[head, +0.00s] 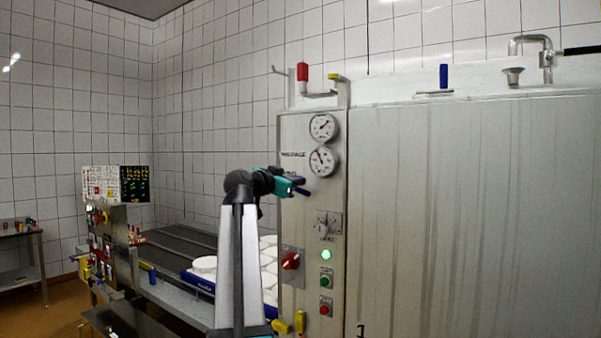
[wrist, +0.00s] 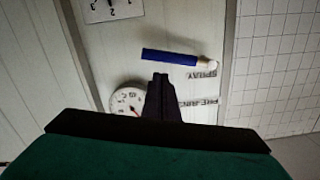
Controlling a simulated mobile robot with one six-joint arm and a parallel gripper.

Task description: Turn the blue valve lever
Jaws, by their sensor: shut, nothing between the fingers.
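In the wrist view a blue lever (wrist: 170,57) with a pale end at its right lies across the light panel, beside the printed word SPRAY. My gripper (wrist: 160,78) is shut and empty, its fingertips just below the lever's middle in that picture. I cannot tell whether they touch it. In the head view my gripper (head: 297,185) is in front of the panel's left part, below the gauges. A dark blue bar (head: 304,192) shows at its tip, mostly hidden by the gripper; it looks like the same lever.
Two round gauges (head: 323,126) sit above my gripper; one shows in the wrist view (wrist: 124,101). A red knob (head: 290,261) and buttons (head: 326,282) are lower on the panel. Another blue handle (head: 443,76) stands atop the tank. White moulds (head: 204,264) lie at left.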

